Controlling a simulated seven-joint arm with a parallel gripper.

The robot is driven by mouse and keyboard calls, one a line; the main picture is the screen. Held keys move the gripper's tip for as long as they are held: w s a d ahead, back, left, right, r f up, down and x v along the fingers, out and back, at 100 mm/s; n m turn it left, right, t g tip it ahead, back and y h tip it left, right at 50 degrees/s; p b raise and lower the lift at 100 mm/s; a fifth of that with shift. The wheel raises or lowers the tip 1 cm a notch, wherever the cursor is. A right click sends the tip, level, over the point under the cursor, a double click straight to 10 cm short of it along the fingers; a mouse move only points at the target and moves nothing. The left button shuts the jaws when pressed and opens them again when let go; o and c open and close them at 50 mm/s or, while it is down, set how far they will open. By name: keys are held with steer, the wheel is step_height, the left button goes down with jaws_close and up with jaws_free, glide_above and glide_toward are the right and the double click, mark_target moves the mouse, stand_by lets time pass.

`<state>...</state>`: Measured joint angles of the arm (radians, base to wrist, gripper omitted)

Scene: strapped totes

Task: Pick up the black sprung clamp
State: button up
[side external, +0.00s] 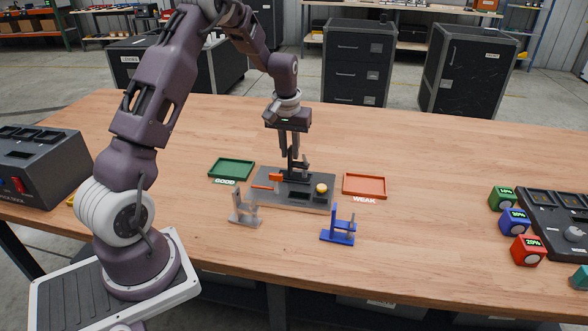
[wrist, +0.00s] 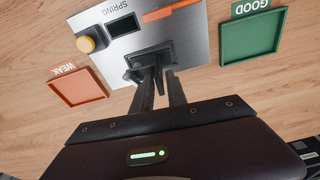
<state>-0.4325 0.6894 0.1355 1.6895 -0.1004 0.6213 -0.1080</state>
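The black sprung clamp (side external: 304,167) stands upright on the grey spring tester plate in the side view. In the wrist view its dark body (wrist: 152,62) sits at the plate's near edge, partly hidden by the fingers. My gripper (side external: 290,155) points down over the clamp, its fingertips at the clamp's upright part. In the wrist view the two fingers (wrist: 161,82) reach the clamp with a gap between them. I cannot tell whether they grip it or only stand beside it.
The tester plate (side external: 262,192) has an orange lever and yellow knob. A green GOOD tray (side external: 232,168) is left, a red WEAK tray (side external: 365,185) right. A grey clamp (side external: 245,219) and blue clamp (side external: 338,237) stand in front. Coloured blocks (side external: 515,221) are far right; the table between is clear.

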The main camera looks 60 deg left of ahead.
jaws_close()
steer(key=shift+r, duration=0.1)
stand_by(1.2)
